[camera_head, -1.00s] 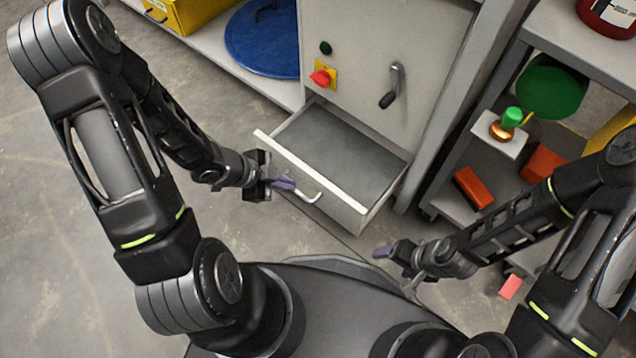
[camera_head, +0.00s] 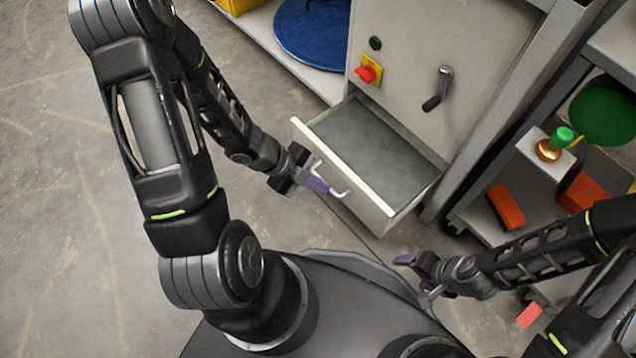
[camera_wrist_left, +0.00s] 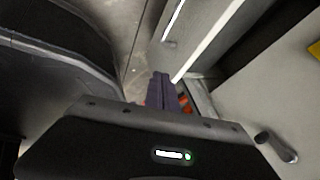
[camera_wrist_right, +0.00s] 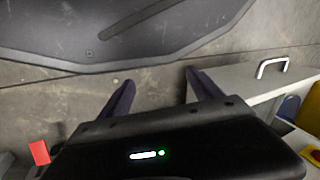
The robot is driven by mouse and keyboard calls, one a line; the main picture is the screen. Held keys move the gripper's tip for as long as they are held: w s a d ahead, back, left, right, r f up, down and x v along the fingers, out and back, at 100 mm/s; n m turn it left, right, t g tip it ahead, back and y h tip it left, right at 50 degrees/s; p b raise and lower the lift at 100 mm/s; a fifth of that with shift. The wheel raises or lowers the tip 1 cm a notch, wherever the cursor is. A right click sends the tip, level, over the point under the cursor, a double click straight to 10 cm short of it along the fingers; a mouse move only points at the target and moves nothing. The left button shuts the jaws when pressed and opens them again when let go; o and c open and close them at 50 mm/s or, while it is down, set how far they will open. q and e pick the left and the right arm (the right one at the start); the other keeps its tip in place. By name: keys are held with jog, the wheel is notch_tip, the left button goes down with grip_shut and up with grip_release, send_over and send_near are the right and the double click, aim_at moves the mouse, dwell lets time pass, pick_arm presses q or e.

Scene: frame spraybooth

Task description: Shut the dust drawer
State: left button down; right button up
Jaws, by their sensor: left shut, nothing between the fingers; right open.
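The dust drawer (camera_head: 372,152) is a grey, empty drawer pulled well out of the pale cabinet, low on its front. Its white handle (camera_head: 334,185) is on the drawer front; it also shows in the right wrist view (camera_wrist_right: 272,66). My left gripper (camera_head: 322,188) is shut and empty, its purple fingers at the drawer front by the handle; whether they touch it I cannot tell. In the left wrist view its closed fingers (camera_wrist_left: 161,90) lie beside the drawer's white edge. My right gripper (camera_head: 408,262) is open and empty, low and right of the drawer front.
The cabinet (camera_head: 440,50) carries a red switch (camera_head: 366,70) and a black-gripped crank (camera_head: 437,90). A shelf at the right holds an orange block (camera_head: 506,207), a green-topped item (camera_head: 560,138) and a green disc (camera_head: 606,108). A blue disc (camera_head: 312,35) lies upper left. The floor at left is clear.

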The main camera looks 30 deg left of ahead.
aim_at(359, 192)
pick_arm(q)
jog(key=shift+w+d+f+b, duration=1.15)
jog(key=shift+w+d+f, duration=0.15)
jog(key=shift+w+f, duration=0.15)
jog(key=shift+w+d+f+b, duration=1.15)
jog(key=shift+w+d+f, duration=0.15)
jog(key=shift+w, duration=0.15)
pick_arm(e)
notch_tip(359, 192, down, 6)
jog(key=w, duration=0.1)
jog(key=shift+a, duration=0.1)
